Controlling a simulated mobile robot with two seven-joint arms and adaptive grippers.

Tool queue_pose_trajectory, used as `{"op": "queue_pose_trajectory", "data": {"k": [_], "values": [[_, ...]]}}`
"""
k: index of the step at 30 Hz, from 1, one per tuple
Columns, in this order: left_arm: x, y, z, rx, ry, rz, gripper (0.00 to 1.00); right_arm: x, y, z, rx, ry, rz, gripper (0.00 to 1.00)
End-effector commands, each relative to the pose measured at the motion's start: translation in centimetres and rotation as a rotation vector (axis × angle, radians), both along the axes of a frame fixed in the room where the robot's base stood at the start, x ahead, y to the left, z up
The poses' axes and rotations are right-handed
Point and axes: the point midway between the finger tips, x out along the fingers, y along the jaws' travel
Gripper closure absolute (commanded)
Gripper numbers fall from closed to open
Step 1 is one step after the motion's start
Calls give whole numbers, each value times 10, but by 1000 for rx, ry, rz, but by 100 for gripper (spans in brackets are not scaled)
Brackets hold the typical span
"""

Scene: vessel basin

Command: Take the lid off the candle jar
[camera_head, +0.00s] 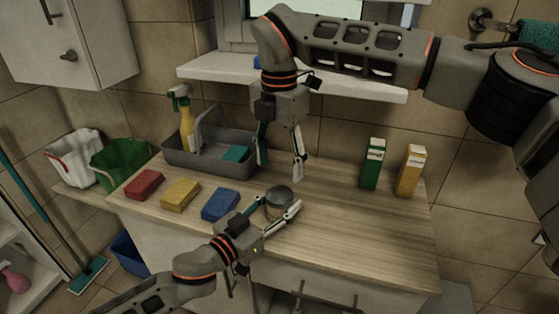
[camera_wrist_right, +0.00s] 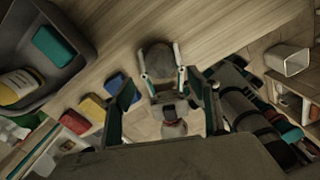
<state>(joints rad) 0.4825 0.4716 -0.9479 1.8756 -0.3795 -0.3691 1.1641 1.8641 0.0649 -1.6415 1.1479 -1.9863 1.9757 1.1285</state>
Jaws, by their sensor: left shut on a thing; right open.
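The candle jar (camera_head: 277,211) stands on the wooden counter, with a dark grey lid (camera_head: 278,195) on its top. The lid also shows from above in the right wrist view (camera_wrist_right: 155,57). My left gripper (camera_head: 280,203) reaches in from the front and is shut on the jar, one finger on each side. It also shows in the right wrist view (camera_wrist_right: 160,78). My right gripper (camera_head: 280,171) is open and empty, pointing down above and behind the jar, apart from the lid. Its fingers frame my left gripper in the right wrist view (camera_wrist_right: 168,100).
A blue sponge (camera_head: 220,204) lies just left of the jar, then a yellow one (camera_head: 180,194) and a red one (camera_head: 144,184). A grey caddy (camera_head: 205,158) stands behind them. The counter's right front is clear.

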Motion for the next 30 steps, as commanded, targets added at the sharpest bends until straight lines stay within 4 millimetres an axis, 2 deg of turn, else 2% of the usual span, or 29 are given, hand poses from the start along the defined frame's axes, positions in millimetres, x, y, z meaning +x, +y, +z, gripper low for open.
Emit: {"op": "queue_pose_trajectory", "data": {"k": [12, 18, 26, 30], "values": [[0, 0, 0, 1, 1, 0, 100, 0, 0, 0, 0, 0, -735, 40], [0, 0, 0, 1, 1, 0, 100, 0, 0, 0, 1, -1, -1019, 40], [0, 0, 0, 1, 1, 0, 100, 0, 0, -2, 0, 0, -1180, 40], [0, 0, 0, 1, 1, 0, 100, 0, -1, -14, -3, 2, -1190, 40]]}}
